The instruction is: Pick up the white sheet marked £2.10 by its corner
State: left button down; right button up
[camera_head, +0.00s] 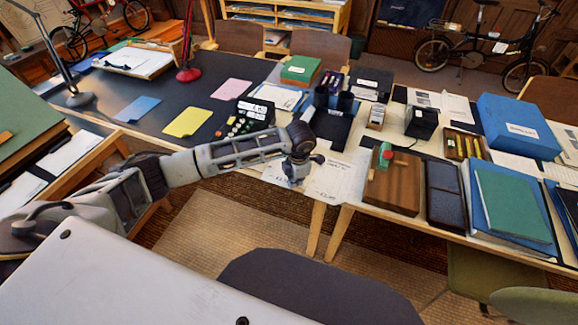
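Two white printed sheets lie side by side at the front edge of the black-topped table, near its right end. The right white sheet (341,178) has a large mark near its front edge. The left white sheet (274,174) also has a mark, partly behind my gripper. The marks are too small to read surely, so I cannot tell which one says £2.10. My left gripper (296,178) points down over the place where the two sheets meet. Its fingers are small and dark, and contact with the paper cannot be made out. My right gripper is out of view.
A dark holder (328,122) stands behind the sheets, and a calculator-like black device (253,112) to the left. On the right table, a wooden box (393,188) sits near the edge. Yellow (188,122), pink and blue papers lie left. A dark chair back (310,287) stands in front.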

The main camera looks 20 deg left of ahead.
pick_arm(q)
jog(key=shift+r, duration=0.15)
jog(key=shift+r+p, duration=0.6)
jog(key=shift+r, duration=0.6)
jog(key=shift+r+p, duration=0.6)
jog(key=shift+r, duration=0.15)
jog(key=shift+r+p, duration=0.45)
jog(key=shift+r, duration=0.9)
jog(key=shift+r+p, duration=0.3)
jog(key=shift+p, duration=0.1)
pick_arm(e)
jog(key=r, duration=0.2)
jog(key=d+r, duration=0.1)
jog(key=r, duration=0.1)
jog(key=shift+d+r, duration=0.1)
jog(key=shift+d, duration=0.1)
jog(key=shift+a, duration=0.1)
